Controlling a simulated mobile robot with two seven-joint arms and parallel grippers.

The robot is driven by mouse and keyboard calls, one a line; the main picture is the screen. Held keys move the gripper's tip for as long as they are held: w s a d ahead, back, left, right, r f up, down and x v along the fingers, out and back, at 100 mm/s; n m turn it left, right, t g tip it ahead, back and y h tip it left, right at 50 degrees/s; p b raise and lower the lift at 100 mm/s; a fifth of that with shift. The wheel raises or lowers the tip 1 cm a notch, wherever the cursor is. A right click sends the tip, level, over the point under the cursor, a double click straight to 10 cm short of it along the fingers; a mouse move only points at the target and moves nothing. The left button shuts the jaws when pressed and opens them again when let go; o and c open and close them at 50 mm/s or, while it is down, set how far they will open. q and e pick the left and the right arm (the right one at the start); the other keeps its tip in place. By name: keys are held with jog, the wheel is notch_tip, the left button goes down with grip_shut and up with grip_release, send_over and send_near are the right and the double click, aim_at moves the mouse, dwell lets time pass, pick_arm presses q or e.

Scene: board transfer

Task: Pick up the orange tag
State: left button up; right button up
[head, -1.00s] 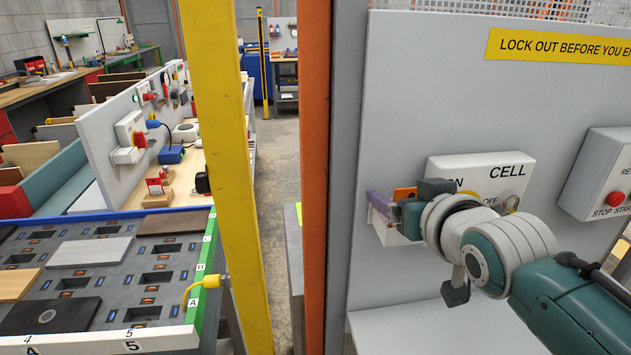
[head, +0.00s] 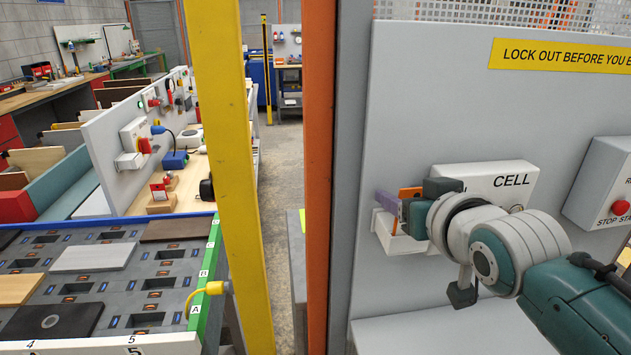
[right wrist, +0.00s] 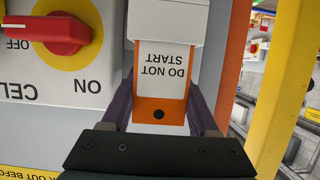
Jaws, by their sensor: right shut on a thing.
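The orange tag (head: 410,192) shows as a small orange edge at my right gripper in the head view. In the right wrist view the tag (right wrist: 160,102) has a white label reading DO NOT START, upside down, and a dark hole near its edge. My right gripper (right wrist: 163,112) is shut on the tag, with a purple finger on each side. The white holder (head: 398,242) on the grey panel is just below the fingers. In the wrist view the holder (right wrist: 167,20) hides the tag's far end. My left gripper is out of view.
A white CELL switch box (head: 520,180) with a red knob (right wrist: 48,33) is close beside the gripper. An orange post (head: 319,170) and a yellow post (head: 222,170) stand left of the panel. A second control box (head: 598,185) is at the right.

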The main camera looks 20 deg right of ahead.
notch_tip(320, 180, up, 32)
jog(key=p, duration=0.6)
jog(key=shift+f, duration=0.15)
dwell(1.3)
jog(key=shift+s, duration=0.15)
jog(key=s+p, duration=0.1)
jog(key=s, duration=0.1)
jog(key=s+a, duration=0.1)
jog(key=s, duration=0.2)
jog(key=shift+s+a+p, duration=0.1)
jog(key=shift+a+p, duration=0.05)
jog(key=shift+p, duration=0.2)
dwell(0.6)
